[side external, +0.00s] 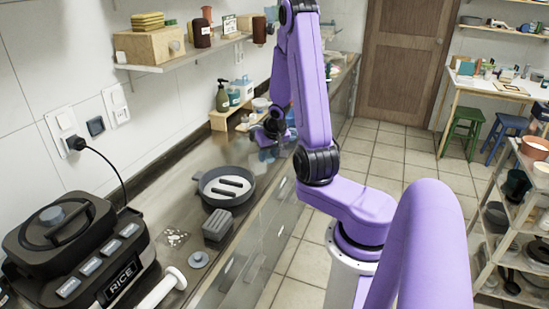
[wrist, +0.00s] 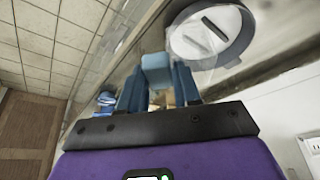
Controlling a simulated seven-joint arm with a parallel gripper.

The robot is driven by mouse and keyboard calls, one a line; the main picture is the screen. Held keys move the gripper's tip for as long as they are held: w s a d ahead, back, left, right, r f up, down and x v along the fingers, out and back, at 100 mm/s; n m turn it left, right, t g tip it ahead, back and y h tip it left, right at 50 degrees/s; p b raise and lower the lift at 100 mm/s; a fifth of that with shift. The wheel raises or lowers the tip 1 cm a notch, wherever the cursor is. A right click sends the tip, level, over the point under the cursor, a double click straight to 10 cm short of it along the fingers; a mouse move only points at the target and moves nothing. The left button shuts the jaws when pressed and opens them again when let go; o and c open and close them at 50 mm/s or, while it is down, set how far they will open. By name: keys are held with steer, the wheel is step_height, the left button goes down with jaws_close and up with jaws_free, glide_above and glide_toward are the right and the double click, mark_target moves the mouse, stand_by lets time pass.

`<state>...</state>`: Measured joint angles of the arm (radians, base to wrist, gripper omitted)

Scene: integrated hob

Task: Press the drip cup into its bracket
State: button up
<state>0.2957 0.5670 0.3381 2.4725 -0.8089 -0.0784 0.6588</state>
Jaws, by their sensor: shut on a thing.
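My gripper (wrist: 158,88) is shut on a small pale blue, block-like piece (wrist: 156,68), which may be the drip cup. The piece sticks out past the blue fingertips in the wrist view. In the side external view my gripper (side external: 270,146) is low over the counter near the small wooden stand, and what it holds is too small to tell there. The black rice cooker (side external: 85,250), labelled RICE, stands at the front left, well apart from my gripper. I cannot make out the bracket in either view.
A round dark pan (side external: 226,187) with a pale slotted inside sits on the counter. A ribbed grey block (side external: 217,226), a grey round lid (side external: 198,260) and a white cylinder (side external: 160,290) lie nearer the cooker. A wooden stand (side external: 228,117) holds bottles by the wall.

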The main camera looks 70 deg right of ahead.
steer(key=w, duration=0.2)
steer(key=shift+w+d+r, duration=0.1)
steer(key=shift+w+d, duration=0.1)
steer(key=shift+w, duration=0.1)
steer(key=w+a+n+y, duration=0.15)
steer(key=w+a, duration=0.35)
steer(key=w, duration=0.5)
steer(key=w+a+n, duration=0.3)
steer(key=w+a, duration=0.2)
steer(key=w, duration=0.6)
steer(key=w+a+n, duration=0.1)
steer(key=w+a, duration=0.2)
steer(key=a, duration=0.3)
steer(key=w+a+n+y, duration=0.1)
steer(key=w+a, duration=0.2)
steer(key=a, duration=0.3)
steer(key=w+a+r+n+t, duration=0.1)
steer(key=w+a, duration=0.2)
steer(key=a, duration=0.3)
steer(key=shift+a, duration=0.25)
steer(key=shift+s+n, duration=0.1)
steer(key=shift+n, duration=0.15)
steer(key=shift+f, duration=2.85)
steer(key=shift+f, duration=1.45)
